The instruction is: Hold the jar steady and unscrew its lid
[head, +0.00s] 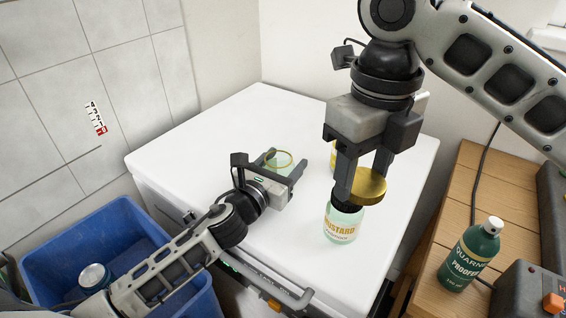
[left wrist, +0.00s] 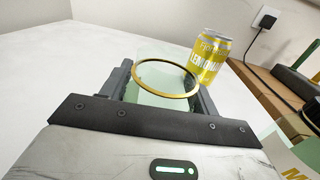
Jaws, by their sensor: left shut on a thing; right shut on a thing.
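My left gripper (head: 283,173) is shut on a pale green glass jar (head: 281,158) with a gold rim. In the left wrist view the jar stands between the fingers, and I see through its gold ring (left wrist: 166,79), so its top looks open. My right gripper (head: 364,182) points down and is shut on a gold lid (head: 370,188).
A yellow can (left wrist: 209,56) stands behind the held jar, mostly hidden in the head view. The white worktop (head: 225,130) is clear at the back left. A blue crate (head: 110,232) is at lower left. A green bottle (head: 470,254) stands on the wooden bench (head: 440,222) at right.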

